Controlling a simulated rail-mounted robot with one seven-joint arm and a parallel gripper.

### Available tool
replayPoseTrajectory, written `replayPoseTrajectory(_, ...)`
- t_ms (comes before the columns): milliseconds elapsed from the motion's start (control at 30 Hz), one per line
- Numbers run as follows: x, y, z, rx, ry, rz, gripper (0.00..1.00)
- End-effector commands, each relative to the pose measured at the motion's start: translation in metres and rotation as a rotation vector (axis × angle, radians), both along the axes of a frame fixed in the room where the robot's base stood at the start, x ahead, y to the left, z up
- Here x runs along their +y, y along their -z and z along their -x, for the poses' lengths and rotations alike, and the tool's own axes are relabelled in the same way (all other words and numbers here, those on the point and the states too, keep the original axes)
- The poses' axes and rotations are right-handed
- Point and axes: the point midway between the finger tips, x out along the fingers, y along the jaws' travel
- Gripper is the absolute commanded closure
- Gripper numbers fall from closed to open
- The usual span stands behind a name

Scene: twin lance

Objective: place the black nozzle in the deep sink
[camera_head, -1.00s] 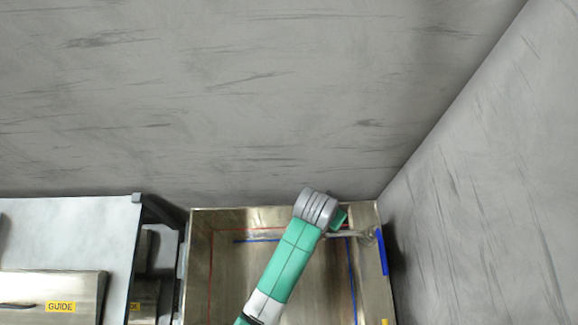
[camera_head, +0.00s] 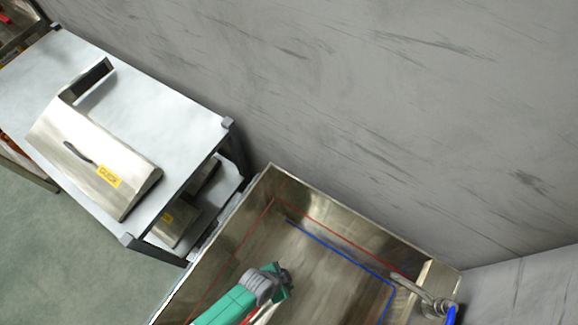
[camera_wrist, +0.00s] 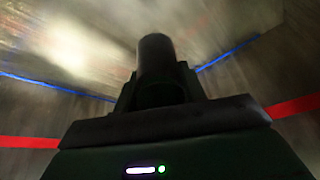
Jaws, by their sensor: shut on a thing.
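The deep sink (camera_head: 330,220) is a large metal basin at the bottom of the head view, with red and blue lines along its inside. My green arm reaches in over the basin from below. My gripper (camera_wrist: 160,98) is dark and fills the lower middle of the wrist view. It is shut on the black nozzle (camera_wrist: 155,60), a dark cylinder between its fingers. The basin's walls with red and blue lines lie behind it. In the head view the nozzle cannot be made out. Its height above the sink floor cannot be told.
A metal tap (camera_head: 412,287) with a blue part (camera_head: 450,314) is at the sink's right end. A white-topped table (camera_head: 170,110) stands to the left, with a metal hood-like box (camera_head: 90,150) on it. A grey wall (camera_head: 350,90) runs behind the sink.

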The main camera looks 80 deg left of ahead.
Motion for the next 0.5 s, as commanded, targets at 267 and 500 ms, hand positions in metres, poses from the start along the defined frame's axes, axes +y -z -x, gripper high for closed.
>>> replayPoseTrajectory(267,0.001,0.034,-0.002,0.000,-0.001,0.002,0.84)
replayPoseTrajectory(500,0.001,0.061,-0.003,-0.002,-0.001,0.000,0.84)
